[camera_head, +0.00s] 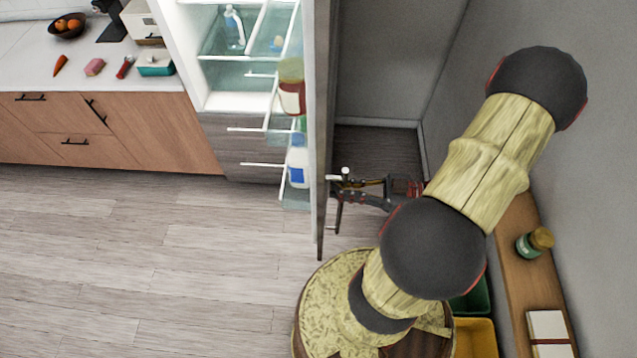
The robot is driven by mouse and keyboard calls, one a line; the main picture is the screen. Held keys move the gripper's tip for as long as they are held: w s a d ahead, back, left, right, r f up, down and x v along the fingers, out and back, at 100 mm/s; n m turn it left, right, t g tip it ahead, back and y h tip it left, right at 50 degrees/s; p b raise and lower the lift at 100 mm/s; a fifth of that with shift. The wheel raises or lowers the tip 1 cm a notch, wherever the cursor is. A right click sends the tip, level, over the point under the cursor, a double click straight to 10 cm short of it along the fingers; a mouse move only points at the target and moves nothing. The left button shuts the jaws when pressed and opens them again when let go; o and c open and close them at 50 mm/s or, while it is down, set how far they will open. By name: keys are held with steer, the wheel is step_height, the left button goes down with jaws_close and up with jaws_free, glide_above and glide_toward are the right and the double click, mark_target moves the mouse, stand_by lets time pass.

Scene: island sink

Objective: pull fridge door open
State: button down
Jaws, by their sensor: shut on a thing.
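The fridge door (316,120) stands wide open and is seen nearly edge-on, with its shelves of bottles facing left. The fridge interior (225,60) shows glass shelves with a bottle inside. My gripper (345,184) is at the outer, right side of the door, at the dark vertical door handle (338,215). The fingers are shut on the handle. My arm reaches in from the lower right, and the exact finger contact is small in the picture.
A counter (110,70) with a fruit bowl (67,26) and several small items stands at upper left. A grey wall (570,130) and a narrow wooden shelf (515,265) with a jar (535,242) are at right. The floor (140,260) left of the door is clear.

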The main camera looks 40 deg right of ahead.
steer(key=v, duration=0.6)
steer(key=shift+w+d+p, duration=0.25)
steer(key=shift+p, duration=0.15)
steer(key=c, duration=2.2)
jaws_free()
steer(key=shift+o, duration=0.2)
steer(key=v, duration=1.2)
steer(key=shift+a, duration=0.1)
